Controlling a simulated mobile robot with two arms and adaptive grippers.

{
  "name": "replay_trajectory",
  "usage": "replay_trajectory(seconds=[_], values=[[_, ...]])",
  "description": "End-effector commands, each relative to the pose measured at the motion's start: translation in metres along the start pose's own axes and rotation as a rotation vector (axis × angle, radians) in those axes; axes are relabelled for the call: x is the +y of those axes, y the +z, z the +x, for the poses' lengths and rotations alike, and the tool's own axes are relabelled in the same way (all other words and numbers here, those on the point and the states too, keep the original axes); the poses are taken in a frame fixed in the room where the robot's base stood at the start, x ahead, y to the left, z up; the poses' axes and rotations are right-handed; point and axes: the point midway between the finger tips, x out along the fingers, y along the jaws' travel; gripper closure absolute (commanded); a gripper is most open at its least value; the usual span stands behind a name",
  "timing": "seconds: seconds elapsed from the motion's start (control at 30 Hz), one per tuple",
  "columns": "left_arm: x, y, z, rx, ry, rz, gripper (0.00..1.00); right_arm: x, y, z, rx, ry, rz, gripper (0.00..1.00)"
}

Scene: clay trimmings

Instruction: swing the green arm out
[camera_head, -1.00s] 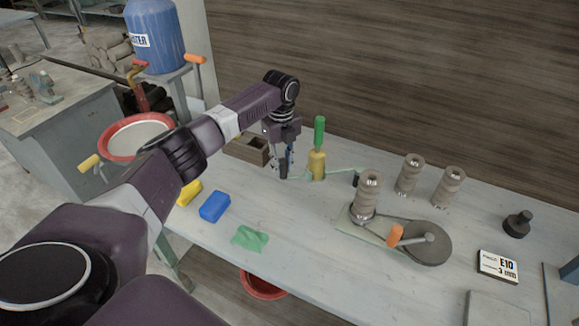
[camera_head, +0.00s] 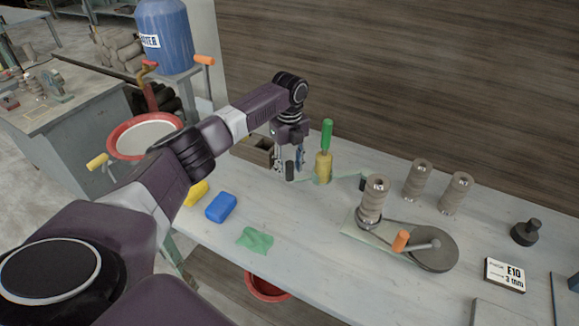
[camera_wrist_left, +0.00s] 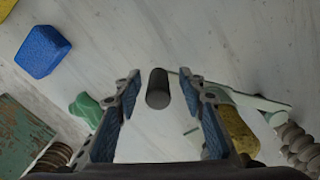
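The pale green arm (camera_wrist_left: 262,102) is a thin bar running past the yellow-handled tool (camera_head: 323,167) with a green top (camera_head: 326,137). In the head view part of the bar (camera_head: 343,178) shows right of this tool. A dark upright peg (camera_wrist_left: 158,88) stands at the arm's left end, and shows under my gripper in the head view (camera_head: 290,171). My left gripper (camera_wrist_left: 160,92) is open around the peg, with gaps on both sides. In the head view my left gripper (camera_head: 290,162) points down. My right gripper is not in view.
A blue block (camera_head: 221,207), a yellow block (camera_head: 196,193) and a green cloth-like piece (camera_head: 255,240) lie left on the table. A wooden box (camera_head: 256,150) is behind.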

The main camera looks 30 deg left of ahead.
Motion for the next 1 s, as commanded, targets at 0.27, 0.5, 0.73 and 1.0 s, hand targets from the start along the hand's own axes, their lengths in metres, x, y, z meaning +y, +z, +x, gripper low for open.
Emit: replay_trajectory(seconds=[0.27, 0.5, 0.73, 1.0], values=[[-0.001, 0.001, -0.044, -0.003, -0.005, -0.001, 0.63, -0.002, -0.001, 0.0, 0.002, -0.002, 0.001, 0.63], [-0.002, 0.001, -0.093, -0.002, -0.005, -0.001, 0.63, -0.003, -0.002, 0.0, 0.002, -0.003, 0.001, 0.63], [-0.001, 0.001, -0.117, -0.001, -0.002, -0.001, 0.63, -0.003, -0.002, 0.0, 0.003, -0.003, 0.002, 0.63], [-0.001, 0.001, -0.119, -0.001, -0.002, 0.0, 0.63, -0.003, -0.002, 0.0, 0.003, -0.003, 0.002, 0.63]])
